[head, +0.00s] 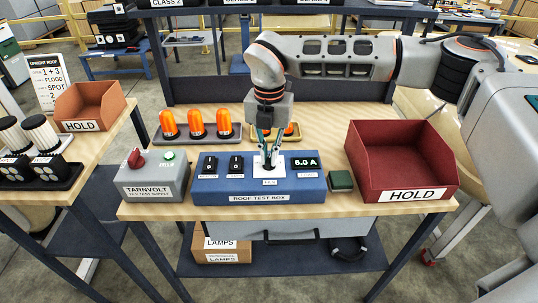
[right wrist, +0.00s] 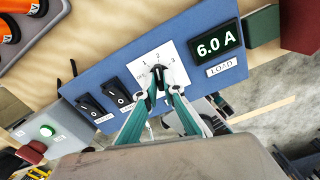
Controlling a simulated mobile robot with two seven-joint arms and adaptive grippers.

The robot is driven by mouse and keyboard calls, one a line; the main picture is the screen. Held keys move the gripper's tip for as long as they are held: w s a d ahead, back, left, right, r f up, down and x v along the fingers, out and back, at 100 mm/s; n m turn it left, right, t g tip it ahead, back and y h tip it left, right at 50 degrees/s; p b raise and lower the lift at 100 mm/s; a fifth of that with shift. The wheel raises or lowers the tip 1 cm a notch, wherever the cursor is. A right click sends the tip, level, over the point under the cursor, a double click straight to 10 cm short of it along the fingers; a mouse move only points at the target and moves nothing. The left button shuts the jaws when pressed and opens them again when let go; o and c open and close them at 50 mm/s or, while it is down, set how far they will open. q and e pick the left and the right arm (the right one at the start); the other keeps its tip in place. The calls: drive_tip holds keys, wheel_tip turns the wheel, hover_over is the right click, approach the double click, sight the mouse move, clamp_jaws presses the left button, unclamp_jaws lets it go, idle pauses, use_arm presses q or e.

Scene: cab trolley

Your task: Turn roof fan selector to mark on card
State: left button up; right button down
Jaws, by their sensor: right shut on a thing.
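The blue roof test box (head: 210,187) stands on the wooden bench. Its fan selector is a small black knob (right wrist: 159,72) on a white dial plate (right wrist: 146,55) with numbers around it. My right gripper (head: 268,163) comes down from above and is shut on the knob; it also shows in the right wrist view (right wrist: 160,87). The knob seems to point near the 2, but the fingers partly cover it and I cannot tell exactly. A white card (head: 48,80) at the far left reads "UPRIGHT ROOF", "1+3 FLOOD", "SPOT 2". My left gripper is out of view.
The box's load display (head: 305,162) reads 6.0 A, beside two black rocker switches (head: 236,164). A grey Tarnvolt supply (head: 150,182) stands left, a green block (head: 341,180) and red HOLD bin (head: 403,185) right. Orange lamps (head: 196,123) stand behind.

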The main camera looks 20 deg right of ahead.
sight(269, 159)
drive_tip(key=m, duration=0.5)
drive_tip(key=shift+m, duration=0.3)
drive_tip(key=shift+m+b, duration=0.35)
drive_tip(key=shift+m, duration=1.95)
drive_tip(key=c, duration=2.2)
unclamp_jaws()
drive_tip(key=shift+o, duration=0.2)
drive_tip(key=shift+r, duration=0.1)
wheel_tip(269, 159, up, 12)
drive_tip(key=shift+s, duration=0.1)
